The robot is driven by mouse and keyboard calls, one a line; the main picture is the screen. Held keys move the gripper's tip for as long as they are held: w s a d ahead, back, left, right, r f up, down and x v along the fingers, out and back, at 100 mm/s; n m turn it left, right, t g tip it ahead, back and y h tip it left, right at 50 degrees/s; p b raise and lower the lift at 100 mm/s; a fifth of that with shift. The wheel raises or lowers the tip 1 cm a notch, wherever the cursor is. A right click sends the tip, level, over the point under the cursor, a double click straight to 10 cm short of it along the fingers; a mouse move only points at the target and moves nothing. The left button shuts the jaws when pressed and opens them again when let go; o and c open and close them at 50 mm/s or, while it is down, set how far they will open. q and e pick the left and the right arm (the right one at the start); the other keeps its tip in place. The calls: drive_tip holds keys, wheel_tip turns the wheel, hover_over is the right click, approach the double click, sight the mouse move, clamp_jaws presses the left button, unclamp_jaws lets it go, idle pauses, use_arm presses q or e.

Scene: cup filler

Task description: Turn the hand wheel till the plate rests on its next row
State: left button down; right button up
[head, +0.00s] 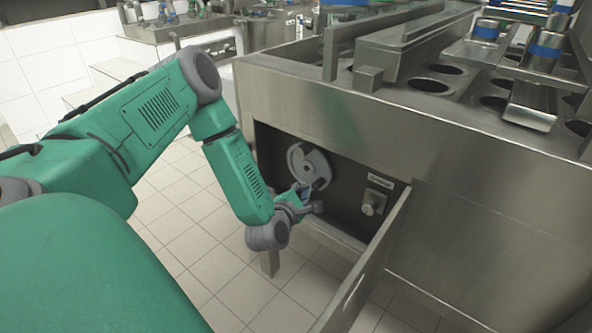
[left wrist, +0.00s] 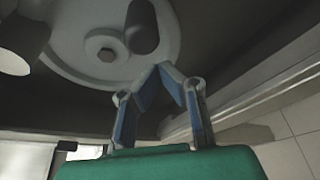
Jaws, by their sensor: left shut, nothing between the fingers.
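The hand wheel (head: 306,163) is a grey disc inside the open recess in the machine's front. My left gripper (head: 303,192) is at the wheel's lower edge in the head view. In the left wrist view its blue-padded fingers (left wrist: 161,68) meet at their tips just below the peg, with nothing between them. Whether they touch the peg or wheel, I cannot tell. The plate with round holes (head: 462,76) is on the machine top, partly covered by metal parts. My right gripper is not in view.
An open door (head: 366,262) sticks out at the right of the recess. A small knob (head: 373,203) sits on the panel right of the wheel. Blue-banded metal cylinders (head: 545,50) stand on top. The tiled floor (head: 205,245) in front is clear.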

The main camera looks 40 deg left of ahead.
use_arm(q)
drive_tip(key=shift+d+r, duration=0.75)
drive_tip(key=shift+d, duration=0.3)
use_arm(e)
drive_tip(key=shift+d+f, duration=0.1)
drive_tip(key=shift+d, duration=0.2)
use_arm(q)
drive_tip(key=shift+w+d+r, duration=0.1)
drive_tip(key=shift+r, duration=0.2)
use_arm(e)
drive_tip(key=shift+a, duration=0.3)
use_arm(q)
drive_tip(key=shift+d, duration=0.1)
